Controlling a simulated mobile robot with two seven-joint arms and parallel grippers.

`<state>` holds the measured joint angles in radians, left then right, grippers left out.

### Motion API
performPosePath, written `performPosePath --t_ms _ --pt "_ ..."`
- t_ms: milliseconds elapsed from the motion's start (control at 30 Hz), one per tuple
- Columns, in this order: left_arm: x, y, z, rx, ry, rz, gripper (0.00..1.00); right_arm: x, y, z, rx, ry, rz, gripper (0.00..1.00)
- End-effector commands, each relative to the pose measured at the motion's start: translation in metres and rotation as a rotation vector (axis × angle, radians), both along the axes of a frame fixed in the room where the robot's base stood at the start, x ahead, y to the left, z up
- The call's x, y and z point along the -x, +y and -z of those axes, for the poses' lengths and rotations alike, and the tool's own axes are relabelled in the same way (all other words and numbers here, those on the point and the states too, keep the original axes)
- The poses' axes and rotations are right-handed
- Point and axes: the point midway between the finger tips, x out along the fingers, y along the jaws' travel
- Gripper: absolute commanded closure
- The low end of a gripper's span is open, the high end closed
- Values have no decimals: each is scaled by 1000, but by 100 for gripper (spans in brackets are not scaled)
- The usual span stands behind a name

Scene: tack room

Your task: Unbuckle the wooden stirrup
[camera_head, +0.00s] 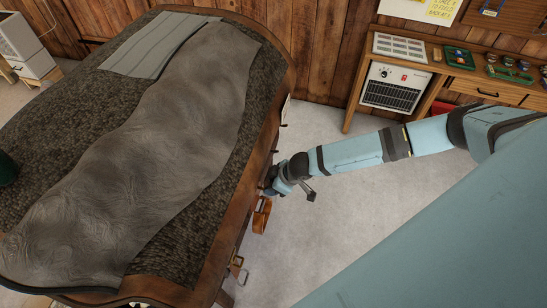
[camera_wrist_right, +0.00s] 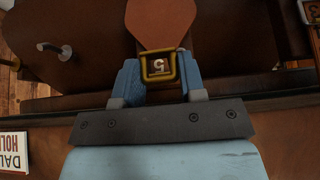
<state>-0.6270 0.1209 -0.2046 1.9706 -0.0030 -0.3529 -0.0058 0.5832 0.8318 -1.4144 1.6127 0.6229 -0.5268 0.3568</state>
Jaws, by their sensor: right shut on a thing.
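My right gripper (camera_head: 275,183) reaches in from the right to the side of the wooden, saddle-shaped stand. In the right wrist view, its two blue fingers (camera_wrist_right: 160,82) are shut on a brass-coloured buckle (camera_wrist_right: 158,80), one finger on each side. A "5" marking shows inside the buckle frame. A brown leather piece (camera_wrist_right: 160,22) lies directly above the buckle. The orange-brown wooden stirrup (camera_head: 262,215) hangs at the stand's edge just below the gripper in the head view. The gripper hides the buckle in the head view. My left gripper is out of view.
A dark textured pad and a grey hide (camera_head: 165,150) cover the stand, with a folded grey cloth (camera_head: 160,45) on top. A metal-and-wood piece (camera_head: 238,264) hangs lower on the edge. A workbench (camera_head: 450,62) stands at the back right. Open floor lies between.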

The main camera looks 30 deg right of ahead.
Motion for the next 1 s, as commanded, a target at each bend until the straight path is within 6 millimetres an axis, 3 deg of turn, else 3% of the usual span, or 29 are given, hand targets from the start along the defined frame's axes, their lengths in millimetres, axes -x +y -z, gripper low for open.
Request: performPosePath --t_ms 400,867,900,1000 --pt "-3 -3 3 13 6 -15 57 -4 3 -9 100 111 1 86" --pt "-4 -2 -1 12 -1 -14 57 -4 3 -10 109 120 1 86" --pt "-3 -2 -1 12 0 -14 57 -4 3 -10 108 119 2 58" --pt "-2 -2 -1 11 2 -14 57 -4 3 -10 107 120 1 42"
